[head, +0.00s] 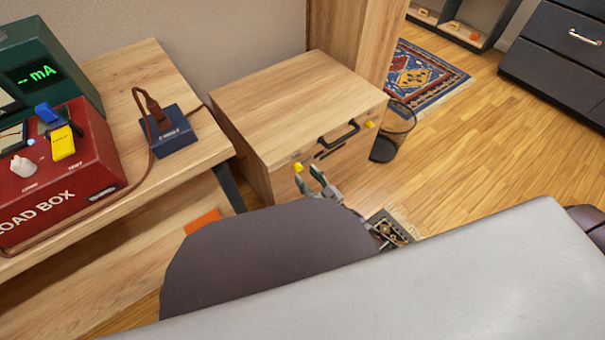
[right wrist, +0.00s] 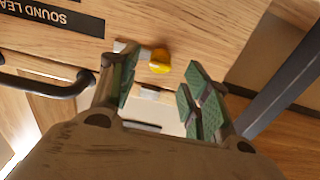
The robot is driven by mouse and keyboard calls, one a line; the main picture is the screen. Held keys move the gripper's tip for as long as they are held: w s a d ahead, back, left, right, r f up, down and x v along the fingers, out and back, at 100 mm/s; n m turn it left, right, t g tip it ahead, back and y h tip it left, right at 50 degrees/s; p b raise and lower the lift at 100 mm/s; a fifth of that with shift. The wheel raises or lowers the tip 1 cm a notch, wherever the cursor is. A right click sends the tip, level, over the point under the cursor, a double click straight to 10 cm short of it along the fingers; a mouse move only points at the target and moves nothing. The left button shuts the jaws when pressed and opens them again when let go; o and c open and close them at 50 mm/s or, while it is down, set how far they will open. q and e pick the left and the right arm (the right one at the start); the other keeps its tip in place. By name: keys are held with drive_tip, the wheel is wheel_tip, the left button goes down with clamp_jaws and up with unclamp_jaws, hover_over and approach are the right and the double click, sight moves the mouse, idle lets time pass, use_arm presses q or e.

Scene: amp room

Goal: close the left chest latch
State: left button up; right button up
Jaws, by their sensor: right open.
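The wooden chest (head: 290,95) stands beside the bench with its lid down. Its left latch (head: 299,167) has a yellow knob and sits at the left of the front face. The right latch (head: 369,124) has a matching yellow knob. My right gripper (head: 312,179) is open just in front of the left latch. In the right wrist view the yellow knob (right wrist: 160,62) shows beyond the gap between the green-padded fingers (right wrist: 160,90); I cannot tell whether they touch it. The latch's exact position is unclear. My left gripper is not in view.
A black handle (head: 338,136) is on the chest front between the latches. A bench (head: 150,80) with a red load box (head: 60,175) and a blue block (head: 172,135) stands left. Open floor (head: 480,140) lies farther right.

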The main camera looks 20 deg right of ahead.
sight(299, 168)
drive_tip(key=shift+b+x, duration=0.45)
drive_tip(key=shift+x, duration=1.1)
drive_tip(key=c, duration=1)
drive_tip(key=shift+c, duration=0.2)
